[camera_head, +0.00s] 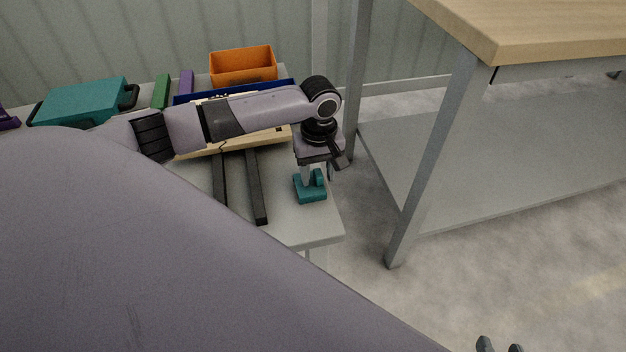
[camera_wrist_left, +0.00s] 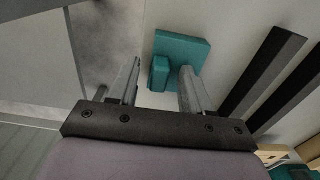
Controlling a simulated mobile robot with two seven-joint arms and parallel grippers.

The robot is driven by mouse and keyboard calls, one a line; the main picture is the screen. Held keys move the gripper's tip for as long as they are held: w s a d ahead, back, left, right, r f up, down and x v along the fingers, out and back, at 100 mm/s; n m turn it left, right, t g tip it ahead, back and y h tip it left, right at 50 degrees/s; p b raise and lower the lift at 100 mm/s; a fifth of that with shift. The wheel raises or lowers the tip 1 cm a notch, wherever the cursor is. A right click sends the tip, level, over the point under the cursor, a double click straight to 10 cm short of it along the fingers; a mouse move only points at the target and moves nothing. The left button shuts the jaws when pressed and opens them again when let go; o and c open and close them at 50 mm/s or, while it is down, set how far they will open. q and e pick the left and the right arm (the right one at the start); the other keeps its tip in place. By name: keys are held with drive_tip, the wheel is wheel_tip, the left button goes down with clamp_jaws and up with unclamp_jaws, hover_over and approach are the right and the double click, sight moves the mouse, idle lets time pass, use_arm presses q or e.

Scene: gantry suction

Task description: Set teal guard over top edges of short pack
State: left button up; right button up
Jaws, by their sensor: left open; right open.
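The teal guard (camera_head: 311,190) lies on the grey table near its right end. It has a flat plate with a raised block on it, and also shows in the left wrist view (camera_wrist_left: 188,50). My left gripper (camera_head: 317,174) is open right above the guard. In the left wrist view its fingers (camera_wrist_left: 158,86) are apart, with the raised block between them in the picture; I cannot tell whether they touch it. A pale wooden piece (camera_head: 270,136) lies partly under my left arm; I cannot tell which thing is the short pack. My right gripper (camera_head: 499,346) shows only its fingertips, apart and empty, at the bottom edge.
Two black bars (camera_head: 257,188) lie left of the guard. Behind are an orange bin (camera_head: 243,66), a blue piece (camera_head: 190,98), green (camera_head: 161,91) and purple (camera_head: 186,82) bars and a teal case (camera_head: 80,101). A wood-topped bench (camera_head: 530,30) stands right, across a floor gap.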

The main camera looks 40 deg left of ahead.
use_arm(q)
clamp_jaws()
